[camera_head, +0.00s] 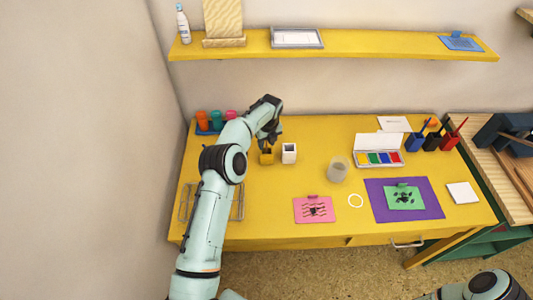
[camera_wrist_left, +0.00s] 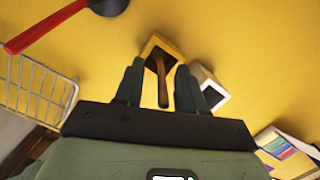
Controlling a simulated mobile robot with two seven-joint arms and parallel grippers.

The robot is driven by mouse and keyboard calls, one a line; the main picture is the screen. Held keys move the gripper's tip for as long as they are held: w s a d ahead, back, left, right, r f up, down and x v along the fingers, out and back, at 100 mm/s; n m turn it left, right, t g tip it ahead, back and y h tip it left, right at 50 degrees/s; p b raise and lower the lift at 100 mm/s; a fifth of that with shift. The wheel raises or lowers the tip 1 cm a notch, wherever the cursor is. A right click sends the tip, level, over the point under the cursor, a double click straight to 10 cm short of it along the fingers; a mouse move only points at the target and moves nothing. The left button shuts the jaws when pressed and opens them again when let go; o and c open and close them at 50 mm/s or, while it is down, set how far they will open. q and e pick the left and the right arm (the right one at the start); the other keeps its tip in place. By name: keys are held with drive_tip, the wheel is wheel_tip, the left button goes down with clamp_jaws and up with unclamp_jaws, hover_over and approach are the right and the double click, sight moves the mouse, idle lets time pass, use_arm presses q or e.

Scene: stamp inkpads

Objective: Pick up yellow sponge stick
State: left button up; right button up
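A brown stick handle (camera_wrist_left: 162,88) stands in a square yellow holder (camera_wrist_left: 162,46) in the left wrist view; its sponge end is hidden inside. In the head view, the yellow holder (camera_head: 266,157) is on the yellow table just below my left gripper (camera_head: 268,138). The fingers of my left gripper (camera_wrist_left: 159,85) are apart, with the handle showing between them. I cannot tell whether they touch it. A white holder (camera_head: 289,153) stands just right of the yellow one. My right gripper is not in view.
A wire rack (camera_head: 240,203) lies to the left. Paint cups (camera_head: 216,120) stand at the back left. A glass jar (camera_head: 337,169), paint box (camera_head: 379,158), pink card (camera_head: 314,209) and purple mat (camera_head: 423,208) are to the right. The table's middle is fairly clear.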

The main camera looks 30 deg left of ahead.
use_arm(q)
drive_tip(key=shift+w, duration=0.15)
clamp_jaws()
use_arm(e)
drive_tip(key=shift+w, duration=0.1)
use_arm(q)
wheel_tip(320, 180, up, 9)
drive_tip(key=shift+w+r+p, duration=0.1)
drive_tip(key=shift+r+p, duration=0.05)
drive_tip(key=shift+p, duration=0.6)
wheel_tip(320, 180, up, 11)
drive_tip(key=shift+f, duration=0.2)
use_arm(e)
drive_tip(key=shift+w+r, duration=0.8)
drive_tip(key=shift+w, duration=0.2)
